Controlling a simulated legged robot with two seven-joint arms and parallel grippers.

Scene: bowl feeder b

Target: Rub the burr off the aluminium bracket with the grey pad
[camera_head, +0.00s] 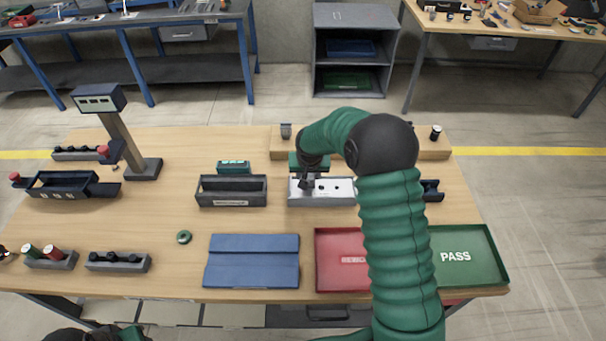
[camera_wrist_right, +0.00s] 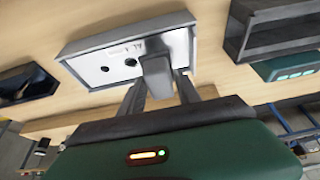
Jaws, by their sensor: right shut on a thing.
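The aluminium bracket appears to be the pale plate with dark holes (camera_head: 338,187), lying in a grey fixture at the middle back of the table. It also shows in the right wrist view (camera_wrist_right: 118,62), where the fixture's rim (camera_wrist_right: 72,65) surrounds it. My right gripper (camera_head: 308,183) is over the plate's left part in the head view. It is shut on a grey block, seemingly the grey pad (camera_wrist_right: 156,72), which is at or just above the plate; contact is unclear. The burr cannot be made out. My left gripper is out of view.
An open grey bin (camera_head: 232,203) and a teal box (camera_head: 233,166) stand left of the fixture. A wooden ledge (camera_head: 436,147) runs behind it. In front lie a blue mat (camera_head: 252,261), a red tray (camera_head: 320,286) and a green PASS tray (camera_head: 482,280). A gauge stand (camera_head: 133,147) stands left.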

